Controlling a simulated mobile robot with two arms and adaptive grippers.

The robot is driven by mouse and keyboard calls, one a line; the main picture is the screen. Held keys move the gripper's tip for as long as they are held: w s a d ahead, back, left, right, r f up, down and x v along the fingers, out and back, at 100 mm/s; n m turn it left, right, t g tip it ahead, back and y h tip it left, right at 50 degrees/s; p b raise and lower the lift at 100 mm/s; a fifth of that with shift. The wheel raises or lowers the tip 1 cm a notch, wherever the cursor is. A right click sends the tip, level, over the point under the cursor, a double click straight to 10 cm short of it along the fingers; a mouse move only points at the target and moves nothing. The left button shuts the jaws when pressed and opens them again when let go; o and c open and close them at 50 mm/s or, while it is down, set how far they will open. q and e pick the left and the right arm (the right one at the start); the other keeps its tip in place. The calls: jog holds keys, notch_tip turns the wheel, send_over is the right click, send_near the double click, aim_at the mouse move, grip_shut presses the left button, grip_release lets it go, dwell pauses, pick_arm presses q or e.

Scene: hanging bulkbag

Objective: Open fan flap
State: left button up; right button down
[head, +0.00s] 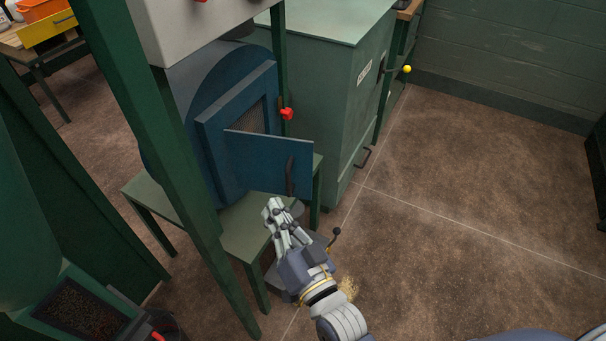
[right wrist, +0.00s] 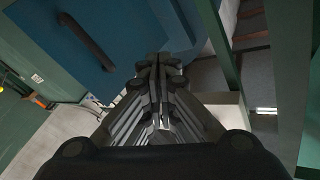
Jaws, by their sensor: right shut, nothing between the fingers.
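The blue fan flap (head: 268,162) is a hinged panel on the front of the round blue fan housing (head: 184,110). It stands swung away from the housing, and the mesh opening (head: 254,118) shows behind it. A dark handle (head: 290,176) is on its face. My right gripper (head: 274,208) is shut and empty, just below the flap's lower edge and handle. In the right wrist view the shut fingers (right wrist: 160,68) lie in front of the blue flap (right wrist: 65,35), with the dark handle (right wrist: 87,42) to their left. Contact cannot be told. My left gripper is not in view.
The fan stands on a green table (head: 247,228). A green post (head: 150,150) rises in front at left. A green cabinet (head: 322,90) stands behind, with a yellow-knobbed lever (head: 406,69). A red-handled part (head: 287,114) is beside the fan. The floor at right is clear.

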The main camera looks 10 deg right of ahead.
notch_tip(320, 180, up, 3)
jog(key=a+m+t+p, duration=0.1)
jog(key=m+p, duration=0.1)
jog(key=m, duration=0.2)
jog(key=m+g+h+p, duration=0.1)
jog(key=m+h+p, duration=0.6)
jog(key=m, duration=0.6)
send_near(300, 166)
jog(key=shift+h, duration=0.6)
jog(key=w, duration=0.5)
jog(key=shift+w+r, duration=0.1)
jog(key=shift+w, duration=0.15)
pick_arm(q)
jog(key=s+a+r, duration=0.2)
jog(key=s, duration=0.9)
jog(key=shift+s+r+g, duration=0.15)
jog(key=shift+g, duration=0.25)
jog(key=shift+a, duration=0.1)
